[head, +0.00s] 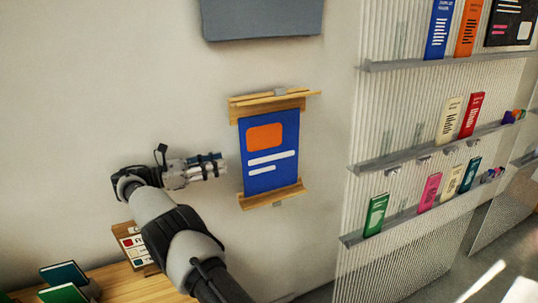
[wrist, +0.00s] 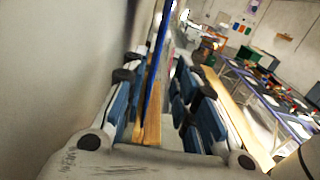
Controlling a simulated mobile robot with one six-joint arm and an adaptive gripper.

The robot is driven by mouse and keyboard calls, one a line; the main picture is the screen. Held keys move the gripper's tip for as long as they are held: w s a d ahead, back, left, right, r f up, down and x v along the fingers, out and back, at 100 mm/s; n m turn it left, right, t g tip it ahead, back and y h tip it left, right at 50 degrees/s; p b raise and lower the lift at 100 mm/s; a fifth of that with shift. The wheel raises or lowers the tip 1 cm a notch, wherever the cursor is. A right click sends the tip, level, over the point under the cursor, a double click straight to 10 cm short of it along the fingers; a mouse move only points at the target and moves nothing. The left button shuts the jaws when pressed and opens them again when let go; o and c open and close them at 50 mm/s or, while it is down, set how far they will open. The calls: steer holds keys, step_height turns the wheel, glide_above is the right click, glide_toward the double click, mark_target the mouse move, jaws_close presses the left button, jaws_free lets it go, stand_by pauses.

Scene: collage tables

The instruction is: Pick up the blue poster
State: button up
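The blue poster (head: 270,151), with an orange block and white bars, hangs upright on the wall between an upper wooden rail (head: 268,105) and a lower wooden rail (head: 272,195). My gripper (head: 225,166) is just left of the poster's left edge, fingers pointing right at about mid-height. In the wrist view the poster (wrist: 157,65) is seen edge-on as a thin blue strip between the two spread fingers (wrist: 160,80). The fingers are apart, with a gap to either side of the strip. The head view shows no clear contact.
The wall is close along the left in the wrist view. Ribbed panels with shelves (head: 435,158) of books stand to the right. A grey panel (head: 262,18) hangs above. A wooden table (head: 128,285) with green books (head: 62,293) is at lower left.

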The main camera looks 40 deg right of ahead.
glide_toward(265, 161)
steer(key=d+r, duration=0.1)
steer(key=d, duration=0.1)
steer(key=s+d+r, duration=0.1)
steer(key=d+r, duration=0.1)
steer(key=shift+d, duration=0.25)
steer(key=shift+b+x, duration=0.35)
steer(key=shift+x, duration=2.5)
steer(key=shift+f, duration=0.15)
steer(key=shift+w, duration=0.1)
steer(key=shift+c, duration=0.3)
jaws_close()
